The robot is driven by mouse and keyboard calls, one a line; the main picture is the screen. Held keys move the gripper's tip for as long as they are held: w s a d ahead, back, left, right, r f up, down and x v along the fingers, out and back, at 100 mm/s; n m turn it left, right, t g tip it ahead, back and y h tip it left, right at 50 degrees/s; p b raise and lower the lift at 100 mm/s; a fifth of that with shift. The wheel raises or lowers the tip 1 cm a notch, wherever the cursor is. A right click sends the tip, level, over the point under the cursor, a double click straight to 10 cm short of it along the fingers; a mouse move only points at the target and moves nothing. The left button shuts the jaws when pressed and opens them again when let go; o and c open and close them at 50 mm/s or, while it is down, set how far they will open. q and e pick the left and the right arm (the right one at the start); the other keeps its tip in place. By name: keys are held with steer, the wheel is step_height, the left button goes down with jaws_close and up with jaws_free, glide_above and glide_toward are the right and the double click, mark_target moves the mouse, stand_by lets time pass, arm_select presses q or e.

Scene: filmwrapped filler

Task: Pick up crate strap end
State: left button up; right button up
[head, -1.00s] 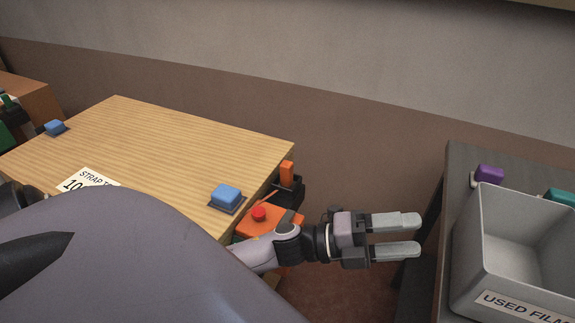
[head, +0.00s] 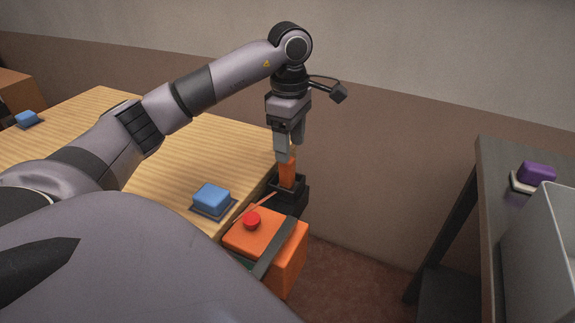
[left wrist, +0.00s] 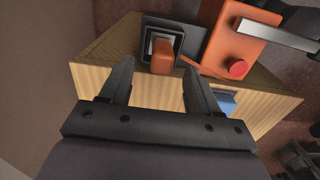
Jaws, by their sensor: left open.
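An orange upright piece (head: 287,172), likely the strap end, stands in a black holder (head: 291,194) at the table's far right corner. My left gripper (head: 287,150) points down just above it, open, its fingertips close to the orange top. In the left wrist view the orange piece (left wrist: 162,54) lies between and slightly beyond the two open fingers (left wrist: 160,68), inside the square opening of the black holder (left wrist: 180,38). A thin orange strip runs from near the holder toward an orange box. I cannot tell whether the fingers touch the piece. My right gripper is not in view.
A blue block (head: 211,197) lies near the table's right edge. A grey bin (head: 550,255) and a purple block (head: 537,173) stand on the dark table at right.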

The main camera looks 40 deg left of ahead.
mark_target(287, 167)
arm_select(q)
steer(key=shift+a+f, duration=0.2)
steer(key=shift+f, duration=0.15)
steer(key=f, duration=0.4)
steer(key=f+b, duration=0.1)
steer(key=f, duration=0.1)
steer(key=shift+s+f, duration=0.1)
steer(key=shift+s, duration=0.2)
jaws_close()
